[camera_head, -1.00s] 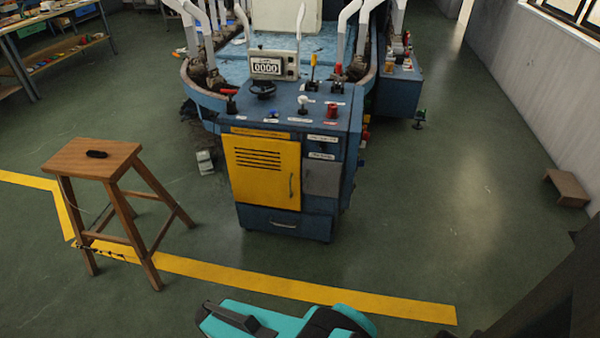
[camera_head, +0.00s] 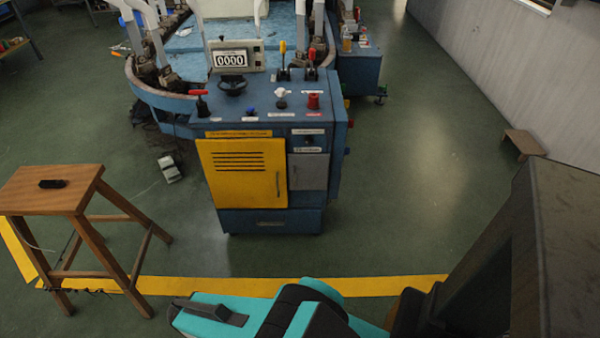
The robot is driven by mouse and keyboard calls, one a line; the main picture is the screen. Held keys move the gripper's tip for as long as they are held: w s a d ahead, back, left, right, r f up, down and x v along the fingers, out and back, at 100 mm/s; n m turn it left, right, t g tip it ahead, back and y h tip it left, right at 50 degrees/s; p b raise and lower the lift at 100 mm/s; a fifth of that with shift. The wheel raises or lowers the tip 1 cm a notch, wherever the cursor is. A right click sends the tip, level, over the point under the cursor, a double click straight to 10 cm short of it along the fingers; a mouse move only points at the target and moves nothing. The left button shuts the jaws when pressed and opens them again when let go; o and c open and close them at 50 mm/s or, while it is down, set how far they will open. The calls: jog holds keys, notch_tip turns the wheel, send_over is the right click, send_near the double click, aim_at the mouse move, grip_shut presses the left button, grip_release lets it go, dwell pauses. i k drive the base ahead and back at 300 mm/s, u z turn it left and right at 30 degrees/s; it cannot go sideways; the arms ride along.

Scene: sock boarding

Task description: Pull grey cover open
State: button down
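The grey cover (camera_head: 309,172) is a small flat panel on the front of the blue control cabinet (camera_head: 263,222), at the right of the yellow door. It looks shut, flush with the cabinet front. A small dark spot and labels sit just above it. The teal and black parts at the bottom of the view are my arm. The fingers of my gripper cannot be made out, so I cannot tell its state. My arm is well apart from the cover, with floor between them.
A yellow vented door (camera_head: 243,172) is beside the cover. A wooden stool (camera_head: 52,190) with a black item on top stands at left. Levers, knobs and a counter reading 0000 (camera_head: 231,58) are on the cabinet top. Floor before and right of the cabinet is clear.

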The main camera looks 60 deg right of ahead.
aim_at(306, 171)
jog(key=u, duration=0.95)
jog(key=k, duration=0.15)
jog(key=z, duration=2.9)
jog(key=i, duration=0.55)
jog(key=z, duration=0.15)
jog(key=k, duration=0.3)
jog(key=z, duration=0.05)
